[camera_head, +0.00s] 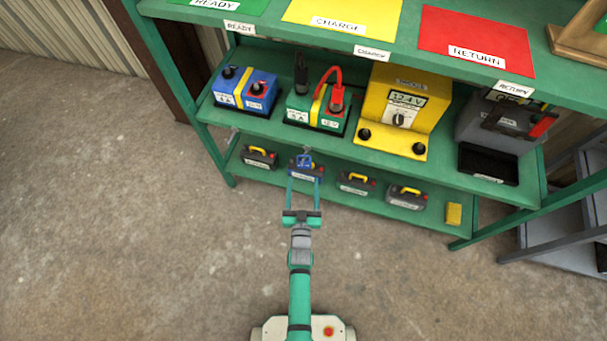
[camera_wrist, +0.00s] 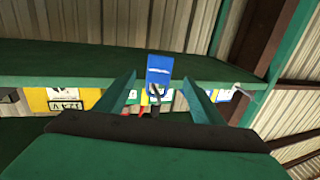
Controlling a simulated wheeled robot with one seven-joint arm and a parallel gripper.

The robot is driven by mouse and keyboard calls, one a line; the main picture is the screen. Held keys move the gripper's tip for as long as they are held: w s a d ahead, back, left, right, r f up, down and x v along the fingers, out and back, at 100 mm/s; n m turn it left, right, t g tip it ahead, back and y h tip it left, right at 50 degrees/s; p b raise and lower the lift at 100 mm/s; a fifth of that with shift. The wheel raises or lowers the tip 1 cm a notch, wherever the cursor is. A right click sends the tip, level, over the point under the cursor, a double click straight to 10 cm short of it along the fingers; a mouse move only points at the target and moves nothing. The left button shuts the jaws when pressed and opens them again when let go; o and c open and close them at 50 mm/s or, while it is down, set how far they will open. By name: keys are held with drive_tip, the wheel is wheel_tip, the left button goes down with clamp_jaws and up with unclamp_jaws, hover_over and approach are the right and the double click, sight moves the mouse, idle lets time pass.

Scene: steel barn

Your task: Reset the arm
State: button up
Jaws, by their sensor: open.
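My gripper (camera_head: 303,181) reaches forward from my green arm toward the shelf rack, with its two long green fingers apart. In the wrist view, my gripper (camera_wrist: 157,84) also shows its fingers spread left and right. A small blue piece with a white mark (camera_head: 304,161) shows just beyond the fingertips, in front of a dark battery on the lower shelf. In the wrist view, a blue piece with a white patch (camera_wrist: 159,74) appears in the gap between the fingers. I cannot tell whether either finger touches it.
The green rack's lower shelf (camera_head: 333,194) holds several dark batteries and a yellow block (camera_head: 454,214). Above are a blue charger (camera_head: 245,90), a green charger (camera_head: 317,108), a yellow charger (camera_head: 405,100) and a grey unit (camera_head: 500,125). Open concrete floor (camera_head: 110,230) lies left.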

drive_tip(key=shift+s, duration=1.6)
drive_tip(key=s+a+r+g, duration=0.1)
drive_tip(key=s+r, duration=0.3)
drive_tip(key=s, duration=0.5)
drive_tip(key=s+r, duration=0.5)
drive_tip(key=s, duration=0.5)
drive_tip(key=s+r, duration=0.5)
drive_tip(key=r, duration=0.2)
drive_tip(key=s+r+g+y, duration=0.1)
drive_tip(key=s+r, duration=0.4)
drive_tip(key=r, duration=0.3)
drive_tip(key=shift+d+n+g, duration=0.2)
drive_tip(key=shift+n+g, duration=0.1)
